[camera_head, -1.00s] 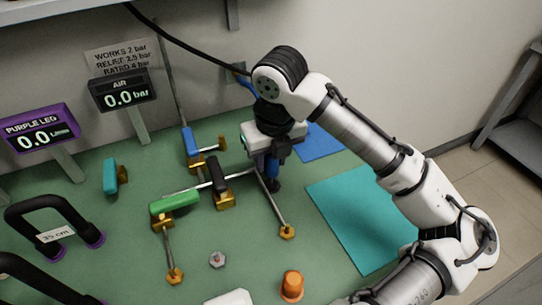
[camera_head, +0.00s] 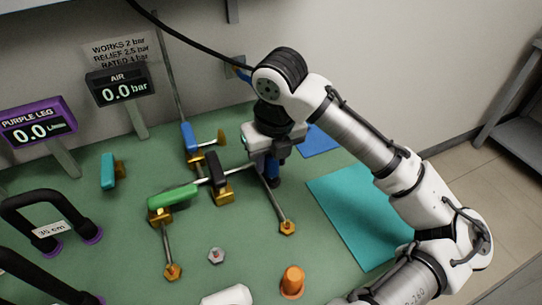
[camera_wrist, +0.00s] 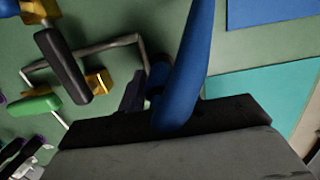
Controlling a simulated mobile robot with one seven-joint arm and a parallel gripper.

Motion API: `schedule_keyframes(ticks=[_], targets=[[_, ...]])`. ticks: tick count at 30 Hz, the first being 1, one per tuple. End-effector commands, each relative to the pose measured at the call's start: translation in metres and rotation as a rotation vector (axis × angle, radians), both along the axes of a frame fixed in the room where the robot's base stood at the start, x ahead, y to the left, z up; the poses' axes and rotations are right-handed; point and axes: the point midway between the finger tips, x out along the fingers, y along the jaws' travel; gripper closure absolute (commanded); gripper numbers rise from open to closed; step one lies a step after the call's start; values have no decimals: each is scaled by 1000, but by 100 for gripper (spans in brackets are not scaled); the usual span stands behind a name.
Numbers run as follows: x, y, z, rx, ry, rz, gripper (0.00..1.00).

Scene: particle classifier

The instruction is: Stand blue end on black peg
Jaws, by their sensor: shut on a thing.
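A blue piece (camera_head: 271,166) hangs upright below my gripper (camera_head: 272,153) in the head view. It shows as a long, slanted blue rod in the wrist view (camera_wrist: 190,60). My gripper is shut on it. A short black stub, seemingly the black peg (camera_head: 274,182), shows directly under the blue piece at mat level. Whether the blue end is seated on it or just above or in front of it, I cannot tell. My dark jaws (camera_wrist: 163,122) hide the lower part of the blue piece in the wrist view.
Left of my gripper are metal pipes with a black-handled valve (camera_head: 216,170), a green-handled valve (camera_head: 174,197) and a blue-handled valve (camera_head: 188,137). A teal mat (camera_head: 360,215) lies clear at right. An orange fitting (camera_head: 292,281) stands in front.

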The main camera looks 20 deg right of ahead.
Motion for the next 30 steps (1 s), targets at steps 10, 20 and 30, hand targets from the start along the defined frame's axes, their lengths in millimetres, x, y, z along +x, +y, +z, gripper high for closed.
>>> schedule_keyframes(ticks=[10, 20, 30], targets=[[0, 0, -10, 0, 0, 1, 89], [0, 0, -18, 1, 0, 1, 89], [0, 0, -17, 0, 0, 0, 41]])
